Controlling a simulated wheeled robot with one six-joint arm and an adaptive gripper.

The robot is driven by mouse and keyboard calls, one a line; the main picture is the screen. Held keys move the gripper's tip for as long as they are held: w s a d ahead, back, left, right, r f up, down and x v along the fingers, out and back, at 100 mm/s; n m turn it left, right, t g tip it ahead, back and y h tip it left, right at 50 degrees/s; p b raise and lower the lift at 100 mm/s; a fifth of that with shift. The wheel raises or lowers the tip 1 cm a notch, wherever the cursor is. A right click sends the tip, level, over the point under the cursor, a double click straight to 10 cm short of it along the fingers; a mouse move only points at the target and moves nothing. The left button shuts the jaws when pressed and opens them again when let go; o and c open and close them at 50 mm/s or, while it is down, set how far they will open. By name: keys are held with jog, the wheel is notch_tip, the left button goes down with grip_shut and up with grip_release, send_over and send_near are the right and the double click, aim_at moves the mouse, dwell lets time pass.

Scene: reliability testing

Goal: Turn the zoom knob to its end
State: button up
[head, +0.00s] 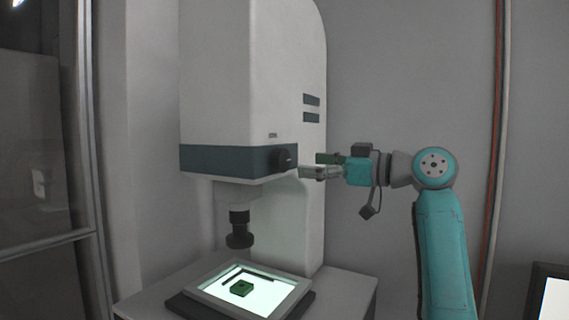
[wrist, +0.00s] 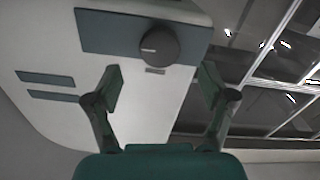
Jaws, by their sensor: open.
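The zoom knob (head: 284,159) is a dark round knob on the blue-grey band at the side of a tall white measuring machine (head: 255,80). In the wrist view the knob (wrist: 160,45) shows face on, with a pale mark line on its left part. My gripper (head: 308,167) is level with the knob and just to its right in the head view. In the wrist view its two green-padded fingers (wrist: 161,88) are spread wide, with the knob beyond and between them. Nothing is between the fingers, and they appear apart from the knob.
Below the machine's dark lens (head: 239,232) a lit stage (head: 205,291) holds a small green block (head: 241,289) and a dark bar. The stage stands on a grey table (head: 345,287). A screen (head: 552,298) is at the lower right. Red and pale pipes run up the wall.

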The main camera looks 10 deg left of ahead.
aim_at(285, 163)
jog(key=x, duration=0.7)
jog(key=shift+w+a, duration=0.1)
jog(key=shift+a, duration=0.15)
jog(key=c, duration=1.2)
